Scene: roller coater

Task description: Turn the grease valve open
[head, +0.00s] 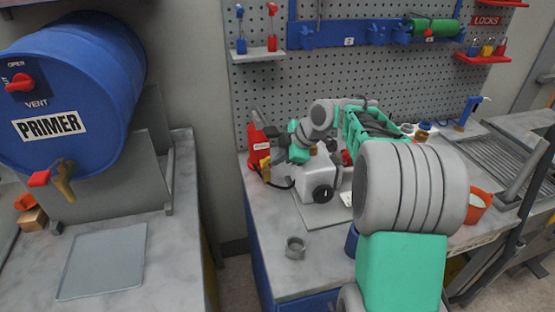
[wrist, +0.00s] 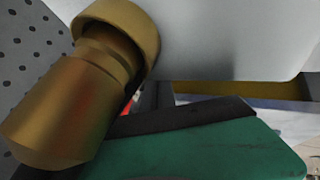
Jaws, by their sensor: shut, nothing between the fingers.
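A white rounded machine housing (head: 318,173) with a black round knob (head: 322,194) stands on the bench in the head view. My gripper (head: 279,157) is at the left side of this housing, partly hidden by my own wrist. In the wrist view a brass fitting (wrist: 68,108) with a wider brass collar (wrist: 125,25) fills the left side, against the pale housing (wrist: 225,35). A green and black part of my gripper lies just below it; I cannot tell whether they touch. The gripper is shut and empty. I cannot make out the grease valve's handle or its position.
A red device (head: 257,142) stands close left of my gripper, against the pegboard (head: 265,92). The blue primer drum (head: 75,85) is on a separate bench left, across a gap.

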